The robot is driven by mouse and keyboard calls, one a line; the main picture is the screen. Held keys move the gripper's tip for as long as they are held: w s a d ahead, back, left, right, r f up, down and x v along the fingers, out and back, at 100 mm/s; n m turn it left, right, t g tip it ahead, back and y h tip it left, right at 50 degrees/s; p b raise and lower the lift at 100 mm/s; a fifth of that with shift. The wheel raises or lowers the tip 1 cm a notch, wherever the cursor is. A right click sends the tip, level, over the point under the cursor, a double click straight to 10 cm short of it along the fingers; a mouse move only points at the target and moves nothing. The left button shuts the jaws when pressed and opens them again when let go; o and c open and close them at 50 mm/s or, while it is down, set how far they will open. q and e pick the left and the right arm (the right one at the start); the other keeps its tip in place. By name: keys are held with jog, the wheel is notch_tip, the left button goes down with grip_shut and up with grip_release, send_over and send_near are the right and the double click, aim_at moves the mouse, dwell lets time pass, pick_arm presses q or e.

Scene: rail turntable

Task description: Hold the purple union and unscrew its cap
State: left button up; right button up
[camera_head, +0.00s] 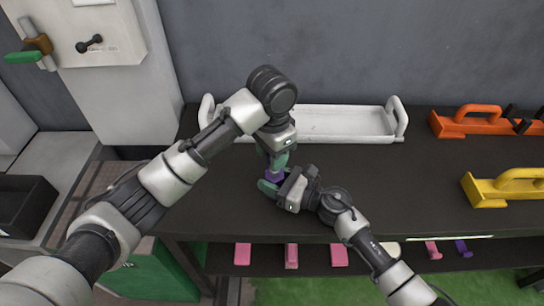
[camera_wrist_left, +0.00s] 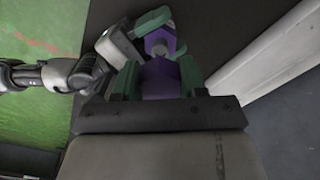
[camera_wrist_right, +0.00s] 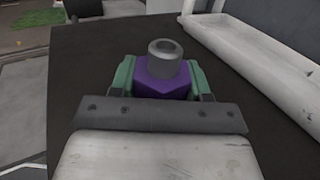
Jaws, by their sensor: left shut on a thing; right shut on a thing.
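My left gripper (camera_head: 275,160) points down from above and is shut on a purple hexagonal piece, seen as the purple cap (camera_wrist_left: 160,78) between green fingers in the left wrist view. My right gripper (camera_head: 274,184) comes from the right, just below it, and is shut on the purple union (camera_wrist_right: 165,80). In the right wrist view a grey open tube end stands bare on top of the union, with no cap on it. The left wrist view also shows the union (camera_wrist_left: 160,42) beyond the cap. Whether the two purple pieces touch cannot be told.
A white handled tray (camera_head: 345,122) lies behind the grippers on the dark table (camera_head: 400,180). An orange handled tool (camera_head: 470,124) and a yellow one (camera_head: 505,188) stand at the right. Pink pieces (camera_head: 291,255) lie on a lower shelf. The table between grippers and yellow tool is clear.

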pick_arm(q)
jog(key=shift+r, duration=1.4)
pick_arm(e)
jog(key=o, duration=1.3)
jog(key=shift+o, duration=0.2)
jog(key=shift+d, duration=0.1)
jog(key=shift+s+d, duration=0.2)
jog(key=shift+d, duration=0.1)
jog(key=v, duration=1.1)
jog(key=shift+d, duration=0.1)
pick_arm(q)
jog(key=shift+s+d, duration=0.1)
pick_arm(e)
jog(key=shift+d, duration=0.1)
